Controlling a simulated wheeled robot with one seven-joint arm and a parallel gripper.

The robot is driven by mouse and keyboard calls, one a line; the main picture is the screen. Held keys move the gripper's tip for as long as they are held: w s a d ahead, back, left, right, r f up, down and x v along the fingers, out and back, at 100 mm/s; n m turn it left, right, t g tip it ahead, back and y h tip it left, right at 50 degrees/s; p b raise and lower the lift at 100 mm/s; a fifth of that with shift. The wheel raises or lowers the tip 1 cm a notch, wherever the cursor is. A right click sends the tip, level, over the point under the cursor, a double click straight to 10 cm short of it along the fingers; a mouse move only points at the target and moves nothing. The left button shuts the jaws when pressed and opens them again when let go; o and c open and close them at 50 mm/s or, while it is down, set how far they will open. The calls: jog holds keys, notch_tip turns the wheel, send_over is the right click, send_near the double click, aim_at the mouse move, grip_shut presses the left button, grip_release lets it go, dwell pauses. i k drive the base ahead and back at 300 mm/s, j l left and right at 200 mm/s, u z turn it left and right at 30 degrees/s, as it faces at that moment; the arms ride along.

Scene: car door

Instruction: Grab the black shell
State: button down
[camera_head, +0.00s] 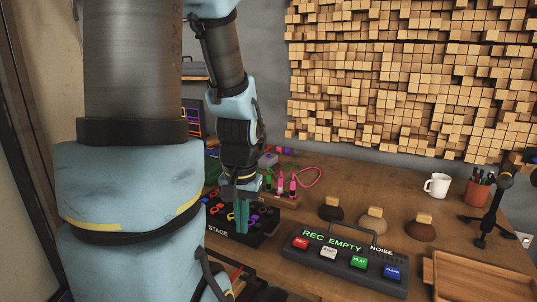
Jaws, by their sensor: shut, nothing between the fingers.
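A control box (345,262) with coloured buttons reads "REC EMPTY" in front of the shells. Coloured cables (281,184) stand on a wooden block behind my gripper. A white mug (437,185), pen cup (477,191), black stand (492,215) and wooden tray (480,278) are at right.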

aim_at(330, 210)
jog(key=u, duration=0.8)
jog(key=k+l+u, duration=0.75)
jog(key=l, duration=0.4)
